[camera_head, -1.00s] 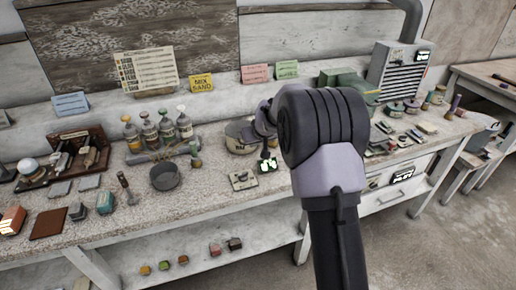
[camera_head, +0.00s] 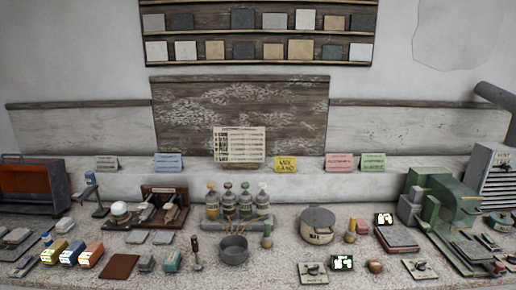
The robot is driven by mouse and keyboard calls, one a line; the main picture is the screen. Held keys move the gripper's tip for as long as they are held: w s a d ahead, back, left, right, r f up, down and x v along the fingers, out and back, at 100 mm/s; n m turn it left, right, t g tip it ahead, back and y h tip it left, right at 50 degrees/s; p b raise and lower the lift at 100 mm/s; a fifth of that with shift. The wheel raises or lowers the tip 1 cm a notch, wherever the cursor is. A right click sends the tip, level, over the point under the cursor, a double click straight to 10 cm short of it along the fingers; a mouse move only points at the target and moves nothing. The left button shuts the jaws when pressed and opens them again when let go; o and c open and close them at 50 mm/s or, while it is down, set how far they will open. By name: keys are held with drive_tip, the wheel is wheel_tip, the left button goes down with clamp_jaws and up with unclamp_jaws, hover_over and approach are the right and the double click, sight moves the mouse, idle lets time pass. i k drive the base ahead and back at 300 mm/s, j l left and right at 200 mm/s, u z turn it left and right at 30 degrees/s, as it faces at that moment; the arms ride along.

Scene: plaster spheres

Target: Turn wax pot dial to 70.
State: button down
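The wax pot (camera_head: 318,226) is a cream, round, lidded pot with dark lettering on its front, standing on the bench right of centre. In front of it, near the bench's front edge, lies a small pale plate with a dark dial knob (camera_head: 312,270). A small dark display with bright green-white figures (camera_head: 342,263) stands just right of that plate. The figures and the dial's setting are too small to read. My gripper is not in view.
A small copper-coloured pot (camera_head: 375,266) and another dial plate (camera_head: 420,268) lie to the right. A green machine (camera_head: 440,205) stands farther right.

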sight(313, 270)
drive_tip(key=i+l+u, duration=0.4)
drive_tip(key=l, duration=0.3)
drive_tip(key=i+l+u, duration=0.2)
drive_tip(key=l, duration=0.2)
